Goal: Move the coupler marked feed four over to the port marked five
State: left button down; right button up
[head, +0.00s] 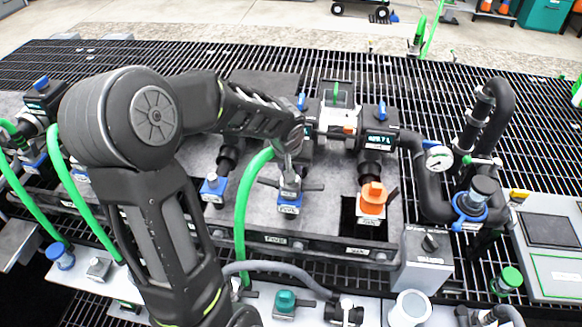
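My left gripper (289,150) hangs above a grey coupler (290,181) with side handles and a blue-edged tag at its base. The fingers are small and dark, and I cannot tell whether they are open or touch it. A green hose (240,220) runs down from beside the gripper. To the right, an orange fitting (373,196) sits below a black valve body, near a dark square recess in the deck. White plates on the front rail (320,248) mark the positions; their lettering is too small to read surely, as is the coupler's tag. My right gripper is not in view.
A black pipe with a pressure gauge (438,158) curves at the right. A grey switch box (425,260) stands at the front. Another blue-tagged fitting (214,187) is left of the coupler. Green hoses (75,185) cross the left side. A grey hose (285,274) lies in front.

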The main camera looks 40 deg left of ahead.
pick_arm(q)
jog(key=shift+f, duration=0.3)
jog(key=c, duration=1.1)
grip_release()
jog(key=v, duration=0.7)
jog(key=shift+s+r, duration=0.2)
jog(key=shift+r, duration=0.15)
